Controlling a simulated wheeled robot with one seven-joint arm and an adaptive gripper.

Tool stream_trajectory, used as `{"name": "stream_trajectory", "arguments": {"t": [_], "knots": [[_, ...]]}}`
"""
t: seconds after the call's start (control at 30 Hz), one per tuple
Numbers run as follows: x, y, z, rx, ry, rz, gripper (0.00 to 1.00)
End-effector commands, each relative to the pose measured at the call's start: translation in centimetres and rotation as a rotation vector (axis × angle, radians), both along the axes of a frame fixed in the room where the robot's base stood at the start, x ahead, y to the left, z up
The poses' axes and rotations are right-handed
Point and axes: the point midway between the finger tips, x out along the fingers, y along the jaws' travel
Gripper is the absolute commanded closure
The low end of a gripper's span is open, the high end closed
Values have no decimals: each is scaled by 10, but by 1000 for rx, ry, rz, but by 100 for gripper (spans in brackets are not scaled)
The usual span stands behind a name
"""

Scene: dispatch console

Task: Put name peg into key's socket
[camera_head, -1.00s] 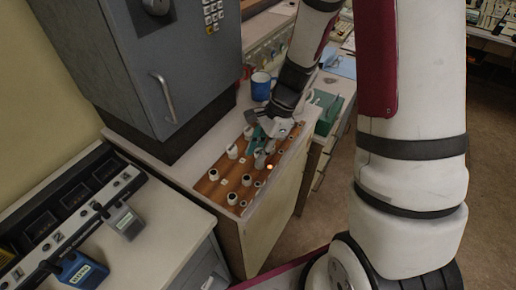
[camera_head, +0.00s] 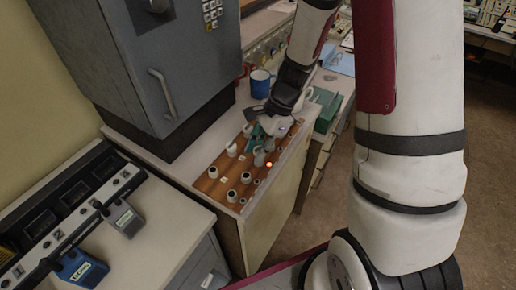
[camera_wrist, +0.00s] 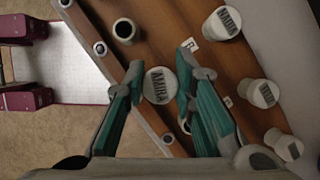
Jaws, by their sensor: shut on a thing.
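A white round name peg (camera_wrist: 158,86) with a printed name on its top sits between the teal fingers of my gripper (camera_wrist: 159,74) in the wrist view. The fingers are shut on it. In the head view my gripper (camera_head: 260,142) is over the right part of the wooden peg board (camera_head: 212,186), and its fingers largely hide the peg. In the wrist view a white letter tag (camera_wrist: 188,46) lies on the board near the peg. A dark-holed socket (camera_wrist: 124,30) and a smaller ringed hole (camera_wrist: 99,48) show up left. I cannot tell which socket is the key's.
Other labelled white pegs (camera_wrist: 224,22) stand along the board's right side in the wrist view. A grey cabinet (camera_head: 150,70) rises behind the board. A blue mug (camera_head: 262,83) and a green box (camera_head: 327,108) stand beyond my gripper. A small orange light (camera_head: 269,165) glows near the board's front edge.

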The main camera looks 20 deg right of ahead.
Motion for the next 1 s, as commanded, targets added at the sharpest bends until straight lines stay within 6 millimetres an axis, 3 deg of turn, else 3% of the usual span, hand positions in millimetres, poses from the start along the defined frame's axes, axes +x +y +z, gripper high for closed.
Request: {"name": "stream_trajectory", "arguments": {"t": [1.0], "knots": [[0,0,-8,0,0,0,89]]}}
